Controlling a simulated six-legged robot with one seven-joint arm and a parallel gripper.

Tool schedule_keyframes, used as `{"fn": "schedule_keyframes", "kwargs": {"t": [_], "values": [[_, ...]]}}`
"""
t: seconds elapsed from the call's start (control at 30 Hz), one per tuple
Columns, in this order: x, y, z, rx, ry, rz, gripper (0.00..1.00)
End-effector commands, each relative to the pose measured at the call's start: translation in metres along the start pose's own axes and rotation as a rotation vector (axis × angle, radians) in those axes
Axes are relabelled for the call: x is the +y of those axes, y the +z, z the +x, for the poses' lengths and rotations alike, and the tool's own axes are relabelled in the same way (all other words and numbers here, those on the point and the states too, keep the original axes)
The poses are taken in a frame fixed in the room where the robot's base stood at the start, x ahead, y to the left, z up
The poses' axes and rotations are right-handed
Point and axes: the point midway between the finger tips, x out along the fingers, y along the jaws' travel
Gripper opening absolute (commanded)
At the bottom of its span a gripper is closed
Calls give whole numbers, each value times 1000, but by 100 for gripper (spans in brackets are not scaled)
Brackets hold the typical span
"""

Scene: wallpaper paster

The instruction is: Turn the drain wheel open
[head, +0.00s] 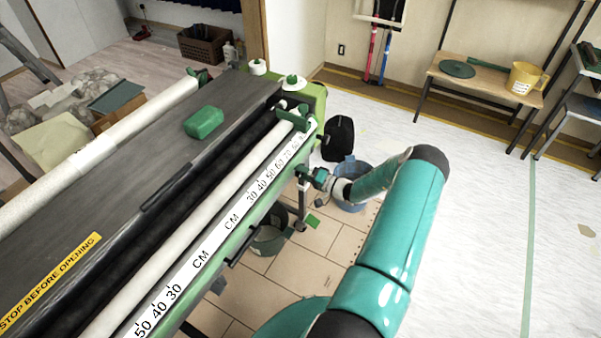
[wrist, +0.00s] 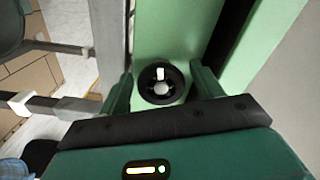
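The drain wheel (wrist: 147,94) is a small black ring with a pale hub and a white mark at its top. It sits on a light green machine panel (wrist: 172,30) in the wrist view. My gripper (wrist: 161,82) is open, with one green finger left of the wheel and one right of it. Gaps show between the fingers and the wheel, and I cannot tell any contact. In the head view my gripper (head: 312,176) is at the right end of the pasting machine (head: 222,248). I cannot make out the wheel there.
A blue bucket (head: 352,203) stands on the floor behind my gripper, and a dark green bucket (head: 268,243) stands under the machine. A machine leg (head: 303,208) is close to my gripper. A grey bar (wrist: 60,110) runs left of the fingers in the wrist view.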

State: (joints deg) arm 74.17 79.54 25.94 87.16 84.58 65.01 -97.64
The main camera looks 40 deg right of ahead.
Motion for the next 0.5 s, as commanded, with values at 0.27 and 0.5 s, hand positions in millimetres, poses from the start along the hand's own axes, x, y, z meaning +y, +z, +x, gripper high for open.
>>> {"fn": "schedule_keyframes", "kwargs": {"t": [0.27,0.5], "values": [[0,0,0,0,0,1,70],[0,-1,-21,2,2,1,70]]}}
